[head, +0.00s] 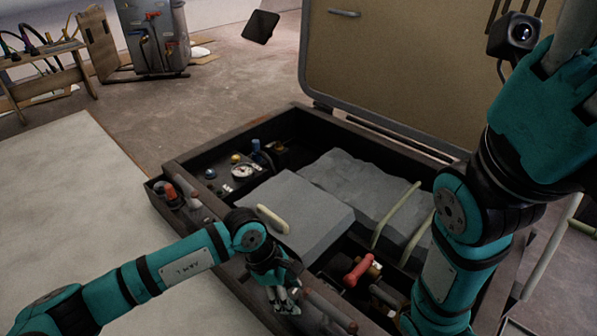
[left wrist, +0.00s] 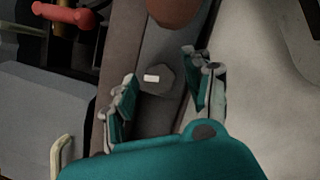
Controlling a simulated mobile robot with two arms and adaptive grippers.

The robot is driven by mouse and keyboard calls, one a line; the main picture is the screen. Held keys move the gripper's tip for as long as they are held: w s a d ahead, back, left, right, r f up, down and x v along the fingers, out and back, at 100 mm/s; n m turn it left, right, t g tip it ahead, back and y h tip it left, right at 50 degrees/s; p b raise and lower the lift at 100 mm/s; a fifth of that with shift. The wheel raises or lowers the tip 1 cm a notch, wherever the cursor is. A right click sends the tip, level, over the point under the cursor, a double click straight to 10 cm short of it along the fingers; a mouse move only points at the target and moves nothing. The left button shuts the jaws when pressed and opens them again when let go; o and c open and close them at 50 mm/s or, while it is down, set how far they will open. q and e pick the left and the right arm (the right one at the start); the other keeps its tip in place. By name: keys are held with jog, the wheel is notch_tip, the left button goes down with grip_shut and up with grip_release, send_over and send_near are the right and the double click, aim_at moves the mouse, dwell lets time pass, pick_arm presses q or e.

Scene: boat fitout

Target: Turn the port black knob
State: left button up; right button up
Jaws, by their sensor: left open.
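A dark grey-black knob (left wrist: 155,78) with a short white mark sits on a dark strip along the box edge in the left wrist view. My left gripper (left wrist: 160,90) is open, with one finger on each side of the knob in that view. I cannot tell whether the fingers touch it. In the head view my left gripper (head: 285,300) is over the near edge of the open box and hides the knob. My right arm rises at the right of the head view; its fingers are not in view.
The open box (head: 240,288) holds grey blocks (head: 295,215), a gauge (head: 242,170) and a red handle (head: 360,270). A reddish-brown rounded part (left wrist: 175,8) lies just beyond the knob. The raised lid (head: 400,70) stands behind. Pale floor at left is clear.

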pick_arm(q)
jog(key=n, duration=0.2)
jog(key=n+t, duration=0.1)
jog(key=shift+s+n+t, duration=0.2)
jog(key=shift+n+t, duration=0.1)
jog(key=shift+n, duration=0.1)
jog(key=n+t, duration=0.1)
jog(key=n, duration=0.2)
jog(key=shift+d+f+n, duration=0.1)
jog(key=shift+n, duration=0.2)
jog(key=p+v, duration=1)
jog(key=v, duration=0.8)
jog(key=d+r+n+g+h+p, duration=0.2)
jog(key=d+r+n+h+p, duration=0.25)
jog(key=d+r+p, duration=0.4)
jog(key=w+r+n+t+h+p, duration=0.3)
jog(key=w+r+n+h+p, duration=0.1)
jog(key=n+p, duration=0.5)
jog(key=shift+w+r+t+h+p, duration=0.3)
jog(key=shift+r+h+p, duration=0.55)
jog(key=shift+h, duration=0.2)
jog(key=shift+a+f, duration=0.1)
